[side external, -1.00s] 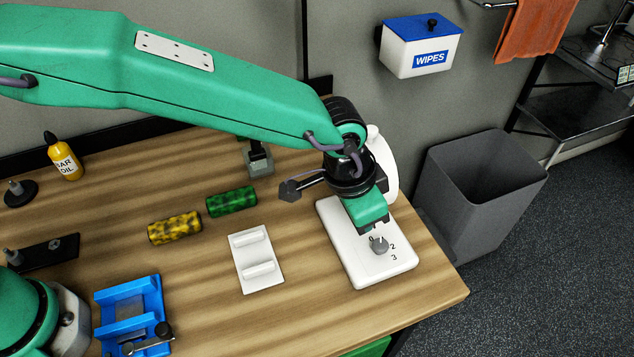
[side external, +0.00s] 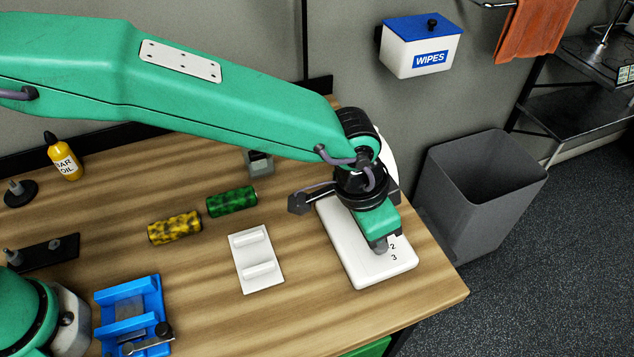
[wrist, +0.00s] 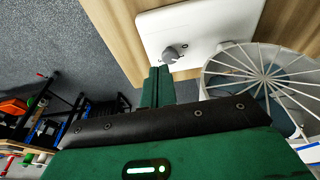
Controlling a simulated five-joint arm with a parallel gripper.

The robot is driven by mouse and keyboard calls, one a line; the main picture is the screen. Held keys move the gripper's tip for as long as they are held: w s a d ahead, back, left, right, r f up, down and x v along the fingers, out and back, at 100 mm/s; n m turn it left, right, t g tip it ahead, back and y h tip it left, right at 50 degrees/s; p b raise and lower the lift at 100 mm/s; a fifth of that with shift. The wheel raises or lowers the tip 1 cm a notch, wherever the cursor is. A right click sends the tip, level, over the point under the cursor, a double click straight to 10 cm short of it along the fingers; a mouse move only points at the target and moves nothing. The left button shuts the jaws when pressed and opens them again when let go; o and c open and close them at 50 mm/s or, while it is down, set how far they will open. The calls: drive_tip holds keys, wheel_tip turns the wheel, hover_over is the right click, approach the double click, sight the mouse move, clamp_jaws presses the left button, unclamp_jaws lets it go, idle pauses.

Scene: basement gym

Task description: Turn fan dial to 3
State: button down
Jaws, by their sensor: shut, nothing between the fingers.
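The fan's white base (side external: 362,262) lies on the bench near its right front corner. Its grey dial (wrist: 172,52) shows in the wrist view just beyond my fingertips. In the side view my gripper (side external: 381,240) is right over the dial and hides most of it. The numerals 2 and 3 stay visible beside it. My gripper's fingers (wrist: 160,68) are together and empty, pointing at the dial. I cannot tell whether they touch it or which number it points to. The round white wire fan cage (wrist: 263,72) is at the right of the wrist view.
A white plate with two ridges (side external: 238,274) lies left of the fan base. A green roll (side external: 231,201) and a yellow roll (side external: 174,228) lie further left. A blue fixture (side external: 110,310) is at the front left. A grey bin (side external: 460,215) stands beyond the bench's right edge.

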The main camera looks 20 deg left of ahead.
drive_tip(key=shift+f, duration=3.1)
drive_tip(key=shift+w+d, duration=0.1)
drive_tip(key=shift+w, duration=0.1)
drive_tip(key=shift+w+a, duration=0.3)
drive_tip(key=shift+a, duration=0.2)
drive_tip(key=shift+w+a, duration=0.3)
drive_tip(key=shift+w, duration=0.15)
drive_tip(key=shift+s+a, duration=0.2)
drive_tip(key=shift+a, duration=0.15)
drive_tip(key=shift+r, duration=0.1)
drive_tip(key=shift+r, duration=2.95)
